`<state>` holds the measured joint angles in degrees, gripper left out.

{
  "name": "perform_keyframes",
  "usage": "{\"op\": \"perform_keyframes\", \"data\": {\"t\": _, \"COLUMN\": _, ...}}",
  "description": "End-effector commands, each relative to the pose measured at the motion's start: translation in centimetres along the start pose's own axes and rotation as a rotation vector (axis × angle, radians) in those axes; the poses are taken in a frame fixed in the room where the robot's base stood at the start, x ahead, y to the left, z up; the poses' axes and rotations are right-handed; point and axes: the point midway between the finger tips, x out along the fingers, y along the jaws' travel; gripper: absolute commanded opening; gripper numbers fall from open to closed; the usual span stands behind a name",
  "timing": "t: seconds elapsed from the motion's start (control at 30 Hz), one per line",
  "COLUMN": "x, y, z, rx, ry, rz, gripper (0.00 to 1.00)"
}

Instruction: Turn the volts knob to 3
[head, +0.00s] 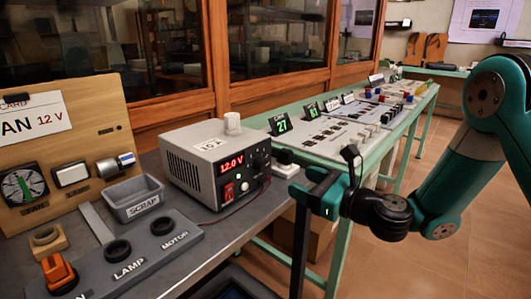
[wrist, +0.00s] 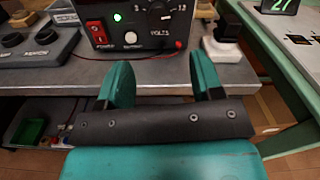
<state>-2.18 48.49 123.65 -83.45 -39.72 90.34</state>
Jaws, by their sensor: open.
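The volts knob (head: 262,160) is a dark round dial on the front of the grey power supply (head: 185,165), right of its red "12.0 V" display. In the wrist view the volts knob (wrist: 158,5) is cut by the top edge, above the "VOLTS" label, so its pointer is unclear. My gripper (head: 308,182) is in front and to the right of the supply in the head view. In the wrist view my gripper (wrist: 162,72) has its fingers spread, with nothing between them. It is apart from the knob, which lies beyond the fingertips.
A red power switch (wrist: 97,32) and a white output button (wrist: 133,37) sit left of the knob. A scrap bin (head: 135,200) is at left. Open space lies before the bench edge.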

Motion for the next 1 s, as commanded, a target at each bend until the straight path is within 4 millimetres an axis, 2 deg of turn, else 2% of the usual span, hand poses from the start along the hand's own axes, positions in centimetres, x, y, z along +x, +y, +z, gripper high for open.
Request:
{"op": "perform_keyframes", "data": {"t": 0.03, "x": 0.9, "y": -0.1, "z": 0.8, "rx": 0.0, "ry": 0.0, "rz": 0.003, "gripper": 0.6}}
{"op": "perform_keyframes", "data": {"t": 0.2, "x": 3.1, "y": -0.1, "z": 0.8, "rx": 0.001, "ry": 0.002, "rz": 0.001, "gripper": 0.6}}
{"op": "perform_keyframes", "data": {"t": 0.7, "x": 5.7, "y": 0.0, "z": 0.7, "rx": -0.001, "ry": 0.002, "rz": 0.002, "gripper": 0.6}}
{"op": "perform_keyframes", "data": {"t": 0.8, "x": 7.9, "y": 0.0, "z": 0.6, "rx": -0.006, "ry": -0.001, "rz": 0.004, "gripper": 0.6}}
{"op": "perform_keyframes", "data": {"t": 1.0, "x": 10.5, "y": 0.1, "z": 0.0, "rx": -0.005, "ry": 0.0, "rz": 0.003, "gripper": 0.6}}
